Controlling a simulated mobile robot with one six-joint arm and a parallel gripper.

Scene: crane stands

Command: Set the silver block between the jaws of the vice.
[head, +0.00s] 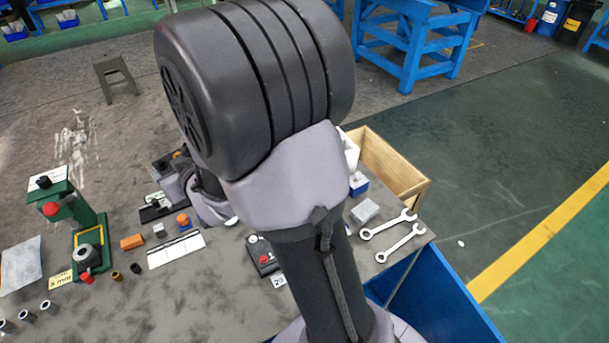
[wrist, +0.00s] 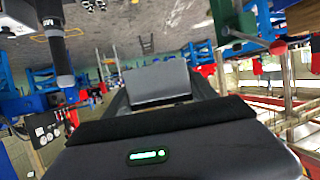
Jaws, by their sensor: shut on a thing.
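My gripper (wrist: 160,95) shows in the wrist view, shut on the silver block (wrist: 158,84), whose flat grey face is between the two dark fingers. In the head view my arm covers the middle, and neither the gripper nor the held block can be made out. A grey and dark machine part that looks like the vice (head: 172,186) stands on the table just left of my arm, partly hidden by it. Its jaws cannot be seen clearly. The gap between the held block and the vice cannot be judged.
A green press (head: 90,235) stands at the table's left. A grey box (head: 365,211), wrenches (head: 400,250) and a wooden crate (head: 405,182) are on the right.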

